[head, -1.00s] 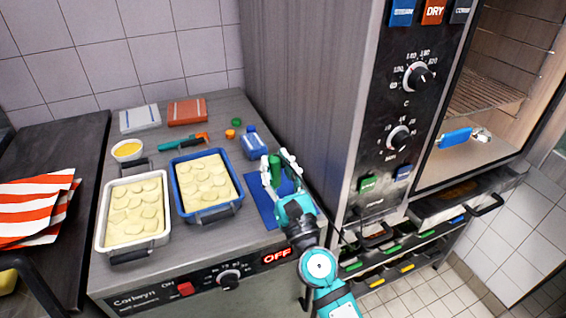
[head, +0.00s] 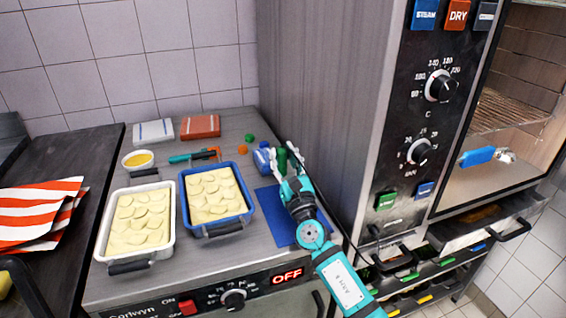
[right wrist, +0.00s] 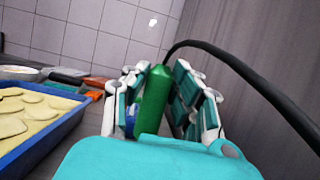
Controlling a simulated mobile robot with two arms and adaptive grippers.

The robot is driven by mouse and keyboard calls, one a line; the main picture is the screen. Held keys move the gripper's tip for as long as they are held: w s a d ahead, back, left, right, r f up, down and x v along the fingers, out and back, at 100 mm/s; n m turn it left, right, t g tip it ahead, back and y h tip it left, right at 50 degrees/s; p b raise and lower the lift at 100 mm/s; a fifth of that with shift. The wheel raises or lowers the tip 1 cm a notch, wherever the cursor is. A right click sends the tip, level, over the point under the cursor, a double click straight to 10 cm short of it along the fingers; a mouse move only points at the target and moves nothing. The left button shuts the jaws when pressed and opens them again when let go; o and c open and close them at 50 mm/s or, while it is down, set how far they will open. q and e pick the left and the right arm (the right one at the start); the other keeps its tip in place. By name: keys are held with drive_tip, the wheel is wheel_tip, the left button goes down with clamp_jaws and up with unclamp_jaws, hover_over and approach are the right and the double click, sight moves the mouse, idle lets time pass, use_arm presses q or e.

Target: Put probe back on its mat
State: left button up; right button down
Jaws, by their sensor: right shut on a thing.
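The probe (head: 283,161) has a green handle, seen largest in the right wrist view (right wrist: 154,98), where a black cable arches from its top to the right. My right gripper (head: 288,166) is shut on the green handle; in the right wrist view its fingers (right wrist: 158,100) stand on both sides of it. The handle looks roughly upright, slightly tilted. The blue mat (head: 271,208) lies on the steel top, partly hidden behind my right arm. The gripper shows over the mat's back end; its height cannot be told. The probe's tip is hidden. My left gripper is not in view.
A blue bottle (head: 261,160) stands just left of the gripper. A blue tray (head: 247,215) and a white tray (head: 106,228) of sliced food lie left of the mat. The oven's side wall (head: 320,100) rises close on the right.

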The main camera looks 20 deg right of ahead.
drive_tip(key=c, duration=1.6)
unclamp_jaws()
drive_tip(key=shift+f, duration=0.25)
drive_tip(key=o, duration=0.5)
drive_tip(key=shift+r, duration=0.25)
drive_tip(key=v, duration=0.4)
drive_tip(key=shift+f, duration=0.25)
drive_tip(key=s, duration=1.3)
drive_tip(key=shift+d, duration=0.25)
